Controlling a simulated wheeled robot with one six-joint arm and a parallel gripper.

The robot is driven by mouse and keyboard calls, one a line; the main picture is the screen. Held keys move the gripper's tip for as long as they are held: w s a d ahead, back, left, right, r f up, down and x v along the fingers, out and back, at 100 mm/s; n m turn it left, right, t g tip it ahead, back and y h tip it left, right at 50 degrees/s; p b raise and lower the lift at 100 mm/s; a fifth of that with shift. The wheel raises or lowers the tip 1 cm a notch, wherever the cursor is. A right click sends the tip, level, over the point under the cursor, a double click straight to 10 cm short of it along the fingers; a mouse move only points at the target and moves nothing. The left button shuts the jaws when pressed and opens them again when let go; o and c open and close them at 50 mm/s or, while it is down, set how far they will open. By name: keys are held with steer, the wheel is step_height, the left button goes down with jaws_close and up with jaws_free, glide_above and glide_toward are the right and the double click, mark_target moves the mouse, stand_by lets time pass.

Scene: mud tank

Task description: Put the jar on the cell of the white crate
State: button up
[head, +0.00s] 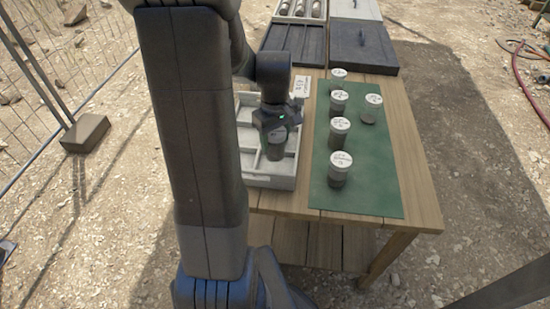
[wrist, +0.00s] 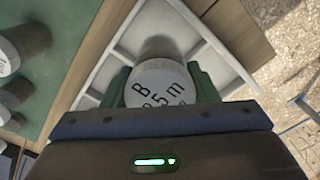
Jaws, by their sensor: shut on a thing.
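My gripper (head: 276,125) is shut on a jar (head: 276,147) with a dark body, held upright over the white crate (head: 268,181). In the wrist view the jar's white lid (wrist: 160,84), with black lettering, sits between the two green fingers. The white crate (wrist: 113,58) is divided into cells by thin walls and shows below the jar. The jar and my arm hide part of the crate. I cannot tell whether the jar's base touches the cell floor.
A green mat (head: 372,185) right of the crate holds several similar white-lidded jars, the nearest (head: 340,168) at the front. Dark trays (head: 293,45) stand behind. The wooden table's front right corner (head: 425,215) is clear.

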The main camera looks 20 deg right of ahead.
mark_target(275, 153)
steer(key=shift+f, duration=3)
steer(key=shift+f+b, duration=0.2)
steer(key=shift+b, duration=0.15)
steer(key=o, duration=1.5)
step_height(275, 153, up, 12)
steer(key=shift+r+p, duration=0.2)
steer(key=shift+p, duration=0.45)
